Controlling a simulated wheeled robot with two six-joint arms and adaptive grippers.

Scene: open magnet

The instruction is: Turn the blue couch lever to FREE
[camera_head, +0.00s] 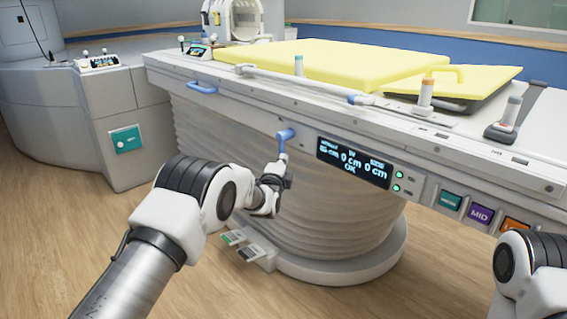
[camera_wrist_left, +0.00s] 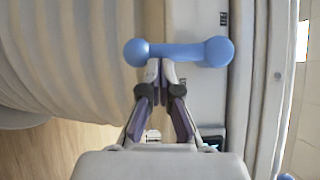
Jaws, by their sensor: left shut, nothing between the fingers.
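The blue couch lever (camera_head: 287,134) sticks out from the side rail of the couch, left of the dark display. In the left wrist view the lever (camera_wrist_left: 185,52) is a blue bar with a round knob at each end, lying across the picture. My left gripper (camera_head: 281,158) is just below the lever in the head view. In the left wrist view the left gripper's fingertips (camera_wrist_left: 162,72) are shut with nothing between them, at the bar's near edge left of its middle. I cannot tell whether they touch it. My right gripper is out of view.
A blue handle (camera_head: 202,88) is further left on the rail. The ribbed pedestal (camera_head: 225,130) is behind my left arm. Foot pedals (camera_head: 243,246) lie at its base. The left floor is clear.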

